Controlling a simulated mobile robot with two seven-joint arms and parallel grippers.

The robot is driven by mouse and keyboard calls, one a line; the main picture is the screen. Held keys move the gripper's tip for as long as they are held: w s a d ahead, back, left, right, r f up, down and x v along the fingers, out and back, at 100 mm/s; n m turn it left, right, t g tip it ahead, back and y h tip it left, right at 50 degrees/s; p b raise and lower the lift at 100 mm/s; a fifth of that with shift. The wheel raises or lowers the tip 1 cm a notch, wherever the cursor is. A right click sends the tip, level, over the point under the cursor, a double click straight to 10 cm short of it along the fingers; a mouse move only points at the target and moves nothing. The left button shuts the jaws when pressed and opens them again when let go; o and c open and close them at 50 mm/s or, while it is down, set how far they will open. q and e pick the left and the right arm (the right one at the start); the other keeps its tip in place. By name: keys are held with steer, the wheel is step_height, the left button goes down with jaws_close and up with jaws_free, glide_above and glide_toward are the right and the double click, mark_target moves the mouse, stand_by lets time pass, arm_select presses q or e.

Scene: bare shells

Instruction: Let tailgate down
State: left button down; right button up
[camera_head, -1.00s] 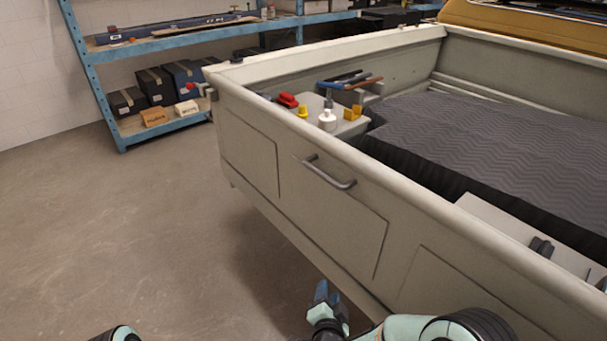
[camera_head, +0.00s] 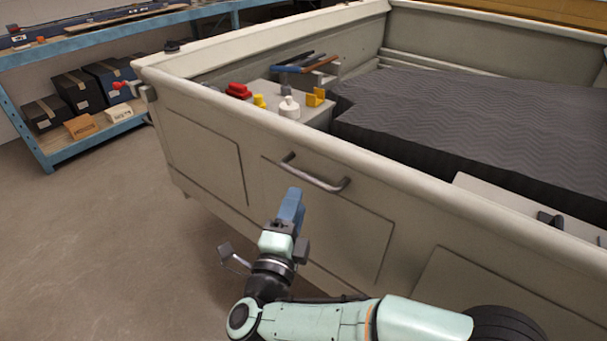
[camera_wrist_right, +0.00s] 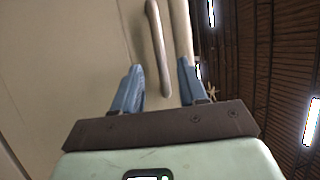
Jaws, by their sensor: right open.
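The tailgate (camera_head: 345,238) of the truck bed is upright and shut, a beige panel facing me in the head view. Its grey bar handle (camera_head: 315,177) sits near the top of the panel. My right gripper (camera_head: 292,200) is just below and left of the handle in the head view, apart from it as far as I can tell. In the right wrist view the open fingers of my right gripper (camera_wrist_right: 160,80) point at the panel, and the handle (camera_wrist_right: 157,45) lies ahead, its near end between the fingertips. My left gripper is out of view.
Tools and small parts lie on a box (camera_head: 318,115) inside the bed, beside a dark ridged mat (camera_head: 440,110). A blue shelf (camera_head: 95,130) stands at the left. The floor (camera_head: 90,240) between is clear.

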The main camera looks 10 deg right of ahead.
mark_target(304, 174)
steer(key=x, duration=0.8)
steer(key=shift+w, duration=0.1)
steer(key=shift+c, duration=0.2)
jaws_close()
